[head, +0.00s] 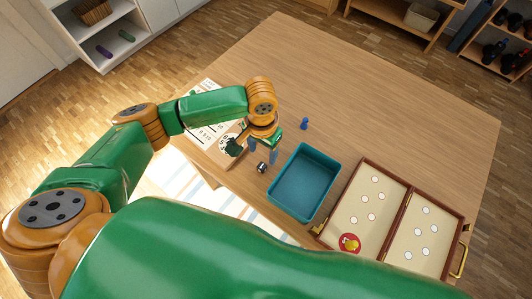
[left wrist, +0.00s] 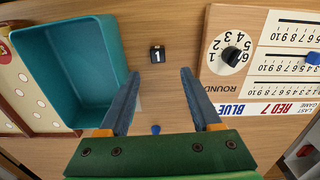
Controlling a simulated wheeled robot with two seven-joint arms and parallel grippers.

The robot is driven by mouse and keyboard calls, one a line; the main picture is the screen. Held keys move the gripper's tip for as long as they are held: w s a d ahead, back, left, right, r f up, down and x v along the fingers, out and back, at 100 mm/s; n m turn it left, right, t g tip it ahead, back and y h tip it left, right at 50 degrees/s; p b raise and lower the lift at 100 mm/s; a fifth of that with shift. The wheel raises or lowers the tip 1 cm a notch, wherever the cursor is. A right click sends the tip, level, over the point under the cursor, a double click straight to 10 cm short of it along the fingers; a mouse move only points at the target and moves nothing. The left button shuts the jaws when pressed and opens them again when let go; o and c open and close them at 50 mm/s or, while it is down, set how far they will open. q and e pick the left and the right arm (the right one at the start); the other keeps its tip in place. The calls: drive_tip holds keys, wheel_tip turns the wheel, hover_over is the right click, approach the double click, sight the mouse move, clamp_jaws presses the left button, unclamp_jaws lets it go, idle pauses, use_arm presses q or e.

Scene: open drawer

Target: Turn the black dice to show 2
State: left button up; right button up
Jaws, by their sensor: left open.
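The black dice (head: 262,168) sits on the wooden table, left of the teal tray. In the left wrist view the dice (left wrist: 157,54) shows a white 1 on the face toward the camera; I cannot read a 2 on it. My left gripper (head: 263,155) is above the table close to the dice, open and empty. In the left wrist view its two fingers (left wrist: 158,75) are spread, with the dice beyond the gap between their tips, apart from both. My right gripper is not in view.
The teal tray (head: 303,182) stands right of the dice. A wooden scoreboard (left wrist: 270,75) lies on the other side. A blue pawn (head: 304,123) stands behind the tray. An open case (head: 400,215) with white spots lies at the right. The table's far part is clear.

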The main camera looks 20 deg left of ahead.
sight(262, 166)
use_arm(q)
drive_tip(key=f, duration=0.2)
drive_tip(key=s+f, duration=0.1)
drive_tip(key=f, duration=0.2)
drive_tip(key=shift+s+f, duration=0.1)
drive_tip(key=shift+f, duration=0.5)
clamp_jaws()
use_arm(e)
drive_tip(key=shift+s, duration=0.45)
use_arm(q)
drive_tip(key=shift+r, duration=0.2)
